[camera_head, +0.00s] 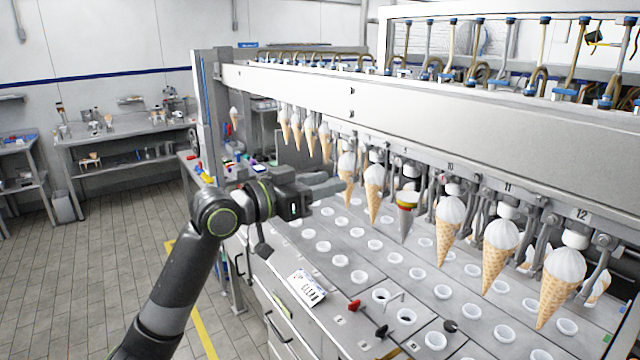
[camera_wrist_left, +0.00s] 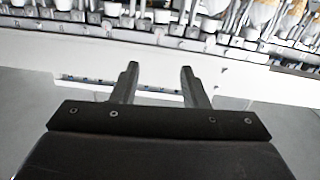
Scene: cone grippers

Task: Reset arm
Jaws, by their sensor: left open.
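My left gripper (camera_head: 326,186) is at the middle of the head view, its arm rising from the bottom left. It is over the left edge of the cone machine's deck, close to the hanging cones. In the left wrist view its two fingers (camera_wrist_left: 160,88) stand apart with nothing between them. A row of ice cream cones (camera_head: 447,229) hangs from the machine. One cone with a yellow and red band and a grey lower part (camera_head: 405,214) hangs among them. My right gripper does not show.
The machine's deck (camera_head: 390,262) carries rows of white round cups, with a labelled card (camera_head: 307,289) and red and black knobs near its front edge. Steel tables (camera_head: 118,138) stand at the back left.

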